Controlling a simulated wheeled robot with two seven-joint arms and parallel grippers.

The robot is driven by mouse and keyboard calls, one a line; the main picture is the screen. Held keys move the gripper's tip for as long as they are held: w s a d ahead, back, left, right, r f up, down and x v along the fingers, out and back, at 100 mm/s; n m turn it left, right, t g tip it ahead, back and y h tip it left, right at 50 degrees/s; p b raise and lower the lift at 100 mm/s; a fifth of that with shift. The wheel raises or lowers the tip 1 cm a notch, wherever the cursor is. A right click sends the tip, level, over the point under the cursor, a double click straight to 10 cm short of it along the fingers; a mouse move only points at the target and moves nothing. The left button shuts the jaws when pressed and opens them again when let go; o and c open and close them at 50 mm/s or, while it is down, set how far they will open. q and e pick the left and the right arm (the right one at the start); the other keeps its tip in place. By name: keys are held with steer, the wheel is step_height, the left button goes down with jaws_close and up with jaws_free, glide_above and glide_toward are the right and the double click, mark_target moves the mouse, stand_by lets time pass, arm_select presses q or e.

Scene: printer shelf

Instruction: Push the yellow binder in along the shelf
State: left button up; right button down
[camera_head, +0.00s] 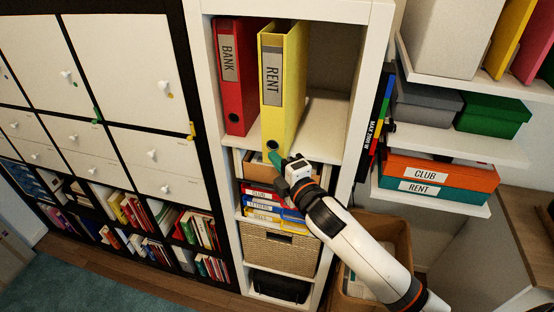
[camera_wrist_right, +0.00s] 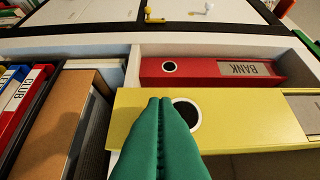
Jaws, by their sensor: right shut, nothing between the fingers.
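The yellow binder (camera_head: 285,85), labelled RENT, stands upright on the upper shelf (camera_head: 320,125). It juts out further toward me than the red BANK binder (camera_head: 230,75) on its left. My right gripper (camera_head: 275,158) is at the bottom of the yellow binder's spine, its green fingers closed with nothing between them. In the right wrist view the fingertips (camera_wrist_right: 160,103) overlap the yellow spine (camera_wrist_right: 245,118) beside its finger hole (camera_wrist_right: 187,113). I cannot tell whether they touch it. My left gripper is not in view.
The shelf to the right of the yellow binder is empty. Below are several lying binders (camera_head: 270,205) and a wicker basket (camera_head: 278,248). A white cabinet (camera_head: 120,60) is at the left. Wall shelves with boxes (camera_head: 440,170) are at the right.

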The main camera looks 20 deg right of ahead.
mark_target(289, 140)
steer(key=w+d, duration=0.1)
steer(key=w, duration=0.1)
steer(key=w+d, duration=0.2)
steer(key=w, duration=0.1)
steer(key=w+d, duration=0.2)
steer(key=shift+w+d, duration=0.15)
steer(key=shift+w, duration=0.25)
steer(key=shift+s, duration=0.1)
